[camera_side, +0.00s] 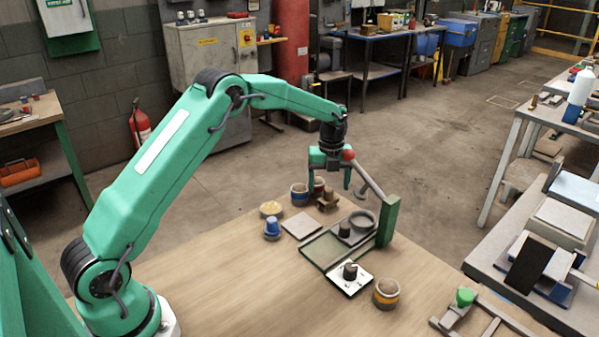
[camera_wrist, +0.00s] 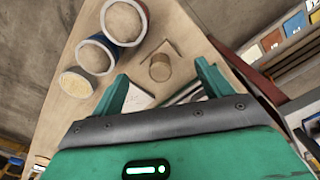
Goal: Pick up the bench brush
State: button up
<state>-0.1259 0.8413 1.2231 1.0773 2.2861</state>
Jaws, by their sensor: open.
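No bench brush is plain to me by its bristles. A small brown wooden block with a short round upright knob (camera_side: 327,201) stands near the far edge of the wooden table and may be it. It also shows in the wrist view (camera_wrist: 160,66), between the fingertips in the picture. My gripper (camera_side: 329,192) is open and empty, pointing down over that block. Both fingers show in the wrist view (camera_wrist: 160,78). I cannot tell the exact height left between the fingertips and the block.
A grey lever with a red ball (camera_side: 349,156) rises from a green upright (camera_side: 388,222), close beside my gripper on the right. Cups (camera_side: 299,195) stand just left of the block.

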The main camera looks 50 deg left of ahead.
aim_at(329, 189)
jog(key=shift+f, duration=2.25)
jog(key=c, duration=1)
jog(key=shift+r, duration=0.1)
notch_tip(329, 189, up, 18)
